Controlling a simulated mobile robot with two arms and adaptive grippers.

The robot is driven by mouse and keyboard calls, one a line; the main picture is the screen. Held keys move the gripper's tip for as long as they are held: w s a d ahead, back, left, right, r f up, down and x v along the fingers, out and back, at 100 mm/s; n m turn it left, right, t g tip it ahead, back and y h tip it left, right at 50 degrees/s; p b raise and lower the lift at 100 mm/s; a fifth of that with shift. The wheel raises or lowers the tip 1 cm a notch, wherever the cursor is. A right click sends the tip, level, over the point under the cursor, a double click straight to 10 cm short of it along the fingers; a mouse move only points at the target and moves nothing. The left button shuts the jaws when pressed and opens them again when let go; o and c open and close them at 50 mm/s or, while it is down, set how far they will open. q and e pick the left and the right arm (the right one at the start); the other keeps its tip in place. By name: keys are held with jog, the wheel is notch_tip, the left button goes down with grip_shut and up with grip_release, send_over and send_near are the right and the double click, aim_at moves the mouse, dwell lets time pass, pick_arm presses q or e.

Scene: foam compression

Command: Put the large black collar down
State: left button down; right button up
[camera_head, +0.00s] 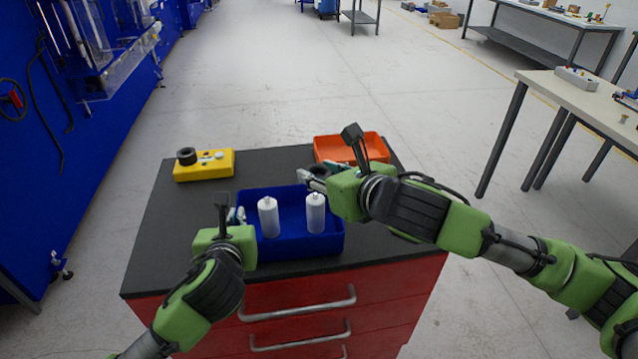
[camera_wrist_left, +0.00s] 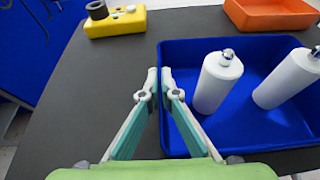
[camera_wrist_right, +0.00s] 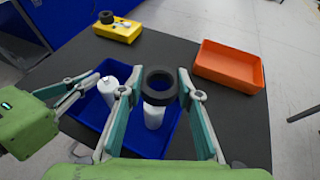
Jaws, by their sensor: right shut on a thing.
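My right gripper (camera_wrist_right: 160,92) is shut on the large black collar (camera_wrist_right: 160,98), a thick black ring between its fingertips. In the right wrist view the collar overlaps the top of the right white bottle (camera_wrist_right: 153,116); in the head view the right gripper (camera_head: 308,178) is above and behind that bottle (camera_head: 315,215). The arm partly hides the collar there. My left gripper (camera_wrist_left: 161,80) has its fingertips nearly together at the left wall of the blue tray (camera_wrist_left: 235,45). I see nothing clearly held in it. The left white bottle (camera_wrist_left: 216,82) stands in the tray.
A yellow block (camera_head: 204,166) at the back left bears another black ring (camera_head: 186,156) and small pale parts. An orange tray (camera_head: 350,148) is at the back right. The dark worktop is bare left of the blue tray and between the yellow block and orange tray.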

aim_at(320, 200)
jog(key=shift+f, duration=1.25)
jog(key=shift+f, duration=0.3)
jog(key=shift+f, duration=0.3)
jog(key=o, duration=1.2)
jog(key=shift+r, duration=0.15)
jog(key=v, duration=0.8)
jog(key=r+v, duration=0.1)
jog(key=v, duration=0.3)
